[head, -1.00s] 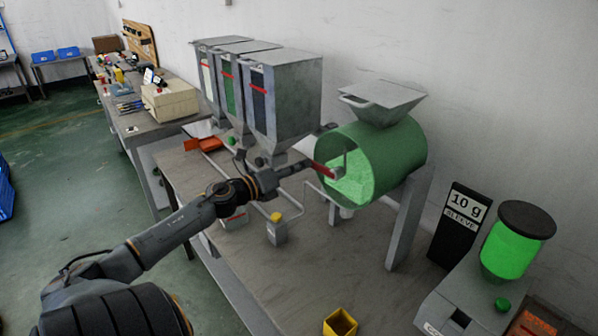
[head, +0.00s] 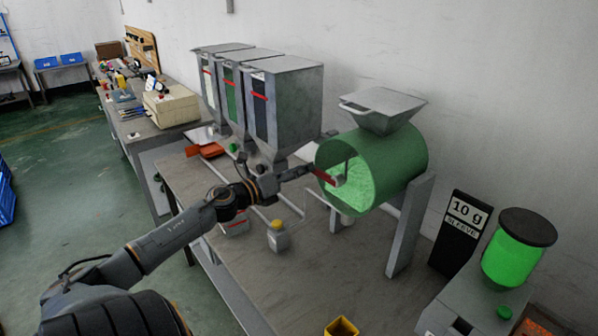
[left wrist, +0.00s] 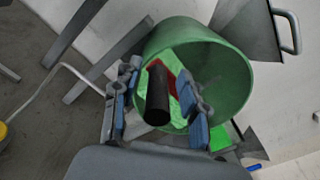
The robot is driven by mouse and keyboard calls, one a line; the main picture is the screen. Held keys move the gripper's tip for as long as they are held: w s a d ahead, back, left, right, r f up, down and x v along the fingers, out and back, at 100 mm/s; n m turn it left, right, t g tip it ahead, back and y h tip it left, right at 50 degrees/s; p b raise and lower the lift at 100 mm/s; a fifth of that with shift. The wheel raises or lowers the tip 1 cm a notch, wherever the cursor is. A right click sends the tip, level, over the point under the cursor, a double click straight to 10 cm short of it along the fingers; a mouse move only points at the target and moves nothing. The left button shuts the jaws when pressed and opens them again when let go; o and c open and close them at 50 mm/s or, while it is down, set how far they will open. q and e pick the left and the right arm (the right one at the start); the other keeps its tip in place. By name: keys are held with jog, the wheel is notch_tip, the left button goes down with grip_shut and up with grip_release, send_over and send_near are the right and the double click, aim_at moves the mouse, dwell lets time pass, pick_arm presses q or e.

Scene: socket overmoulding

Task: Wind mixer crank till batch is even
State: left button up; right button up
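The mixer is a green drum (head: 395,155) lying on its side on grey legs, its open end toward my left arm. The batch (head: 352,186) inside is bright, speckled light green; its evenness is unclear. A red crank arm (head: 326,178) sits at the open end, with a grey hub at its right end. My left gripper (head: 311,171) reaches the crank. In the left wrist view the black crank handle (left wrist: 158,95) stands between my left gripper's (left wrist: 160,78) blue-padded fingers, with a gap visible on each side. My right gripper is out of view.
A grey feed hopper (head: 383,103) tops the drum, and several tall grey hoppers (head: 290,100) stand behind my forearm. A yellow-topped grey block (head: 278,238) and a yellow bin (head: 341,327) are on the grey table (head: 320,275). A dispenser (head: 508,250) stands at right.

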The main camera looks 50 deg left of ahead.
pick_arm(q)
jog(key=shift+s, duration=0.1)
jog(key=shift+s+f, duration=0.15)
jog(key=shift+s, duration=0.1)
jog(key=s, duration=1.1)
jog(key=shift+s+a, duration=0.15)
jog(key=shift+a, duration=0.3)
dwell(0.3)
